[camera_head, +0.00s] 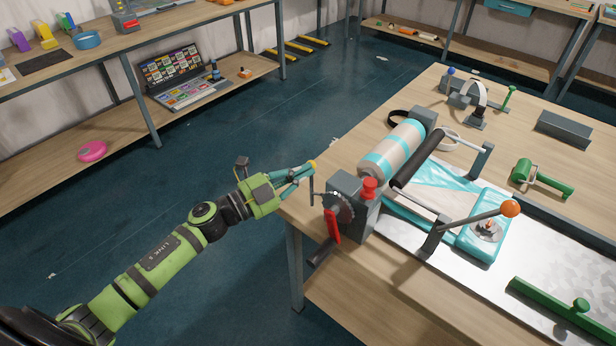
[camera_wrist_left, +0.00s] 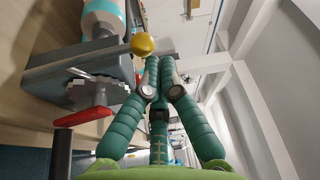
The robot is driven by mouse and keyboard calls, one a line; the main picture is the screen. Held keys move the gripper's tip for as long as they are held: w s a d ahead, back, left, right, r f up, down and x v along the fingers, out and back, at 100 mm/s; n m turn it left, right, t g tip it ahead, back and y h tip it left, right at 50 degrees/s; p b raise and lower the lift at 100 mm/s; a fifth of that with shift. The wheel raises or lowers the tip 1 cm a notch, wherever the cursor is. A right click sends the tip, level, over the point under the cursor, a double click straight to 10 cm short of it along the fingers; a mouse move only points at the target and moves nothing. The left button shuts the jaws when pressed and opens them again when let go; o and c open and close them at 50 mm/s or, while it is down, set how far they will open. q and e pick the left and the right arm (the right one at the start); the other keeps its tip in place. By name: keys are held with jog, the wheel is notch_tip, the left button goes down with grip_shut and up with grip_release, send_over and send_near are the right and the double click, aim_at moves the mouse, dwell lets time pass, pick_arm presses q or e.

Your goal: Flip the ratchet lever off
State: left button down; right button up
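A grey ratchet block (camera_head: 352,196) stands at the table's near left corner, with a toothed wheel (camera_head: 340,208) on its side. A red lever (camera_head: 332,227) hangs below the wheel; it also shows in the left wrist view (camera_wrist_left: 84,117). A yellow ball knob (camera_head: 313,163) sits at the fingertips of my left gripper (camera_head: 300,173). In the left wrist view the knob (camera_wrist_left: 143,44) is left of the fingertips (camera_wrist_left: 159,66), and a grey rod runs left from it. The teal fingers are drawn together with nothing seen between them. Contact with the knob cannot be told. My right gripper is out of view.
A dark crank grip (camera_head: 321,253) juts out below the block. A red knob (camera_head: 369,188), a striped roll (camera_head: 393,151) and an orange-tipped lever (camera_head: 510,208) stand nearby on the table. The floor (camera_head: 200,260) left of the table is open.

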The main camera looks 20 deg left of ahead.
pick_arm(q)
jog(key=w+a+f+n+t+b, duration=0.1)
jog(key=w+a+n+t+b, duration=0.1)
jog(key=a+n+b, duration=0.2)
jog(key=a+n, duration=0.2)
jog(key=shift+w+a+f+n, duration=0.25)
jog(key=shift+a+f+n, duration=0.1)
jog(key=shift+a+n, duration=0.05)
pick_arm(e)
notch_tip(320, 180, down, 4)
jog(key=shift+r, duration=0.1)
